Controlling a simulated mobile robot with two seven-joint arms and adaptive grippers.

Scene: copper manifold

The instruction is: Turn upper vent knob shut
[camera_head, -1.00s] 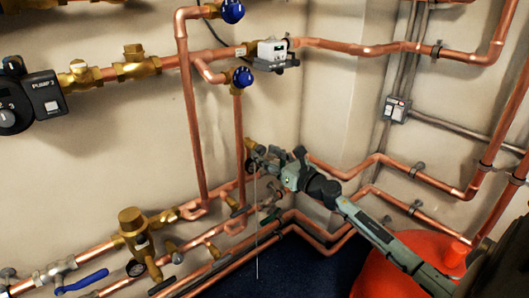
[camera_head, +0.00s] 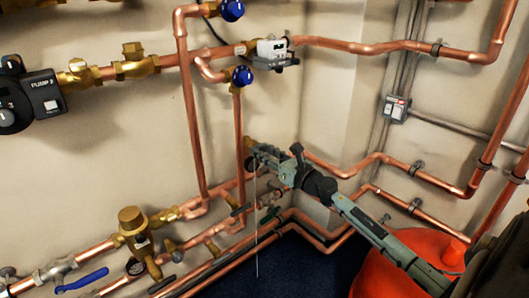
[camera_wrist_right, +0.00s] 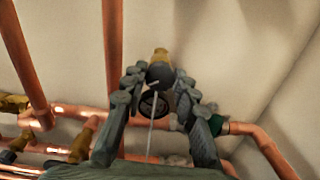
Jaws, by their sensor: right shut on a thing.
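The upper vent is a small brass fitting (camera_head: 249,143) on the back wall near the corner, beside a vertical copper pipe. In the right wrist view its brass body (camera_wrist_right: 160,54) shows beyond a round dark knob (camera_wrist_right: 160,75). My right gripper (camera_head: 262,153) is at the vent, its fingers around the knob. In the wrist view the two fingers (camera_wrist_right: 159,80) stand on either side of the knob, shut on it. The fingers hide most of the knob in the head view. A thin pale line (camera_head: 256,230) runs straight down below the vent. My left gripper is not in view.
Two blue knobs (camera_head: 243,76) (camera_head: 232,10) sit above the vent. Copper pipes (camera_head: 190,120) run close beside and below my gripper. A red vessel (camera_head: 405,255) stands under my right arm. A brass valve (camera_head: 133,222) is at lower left.

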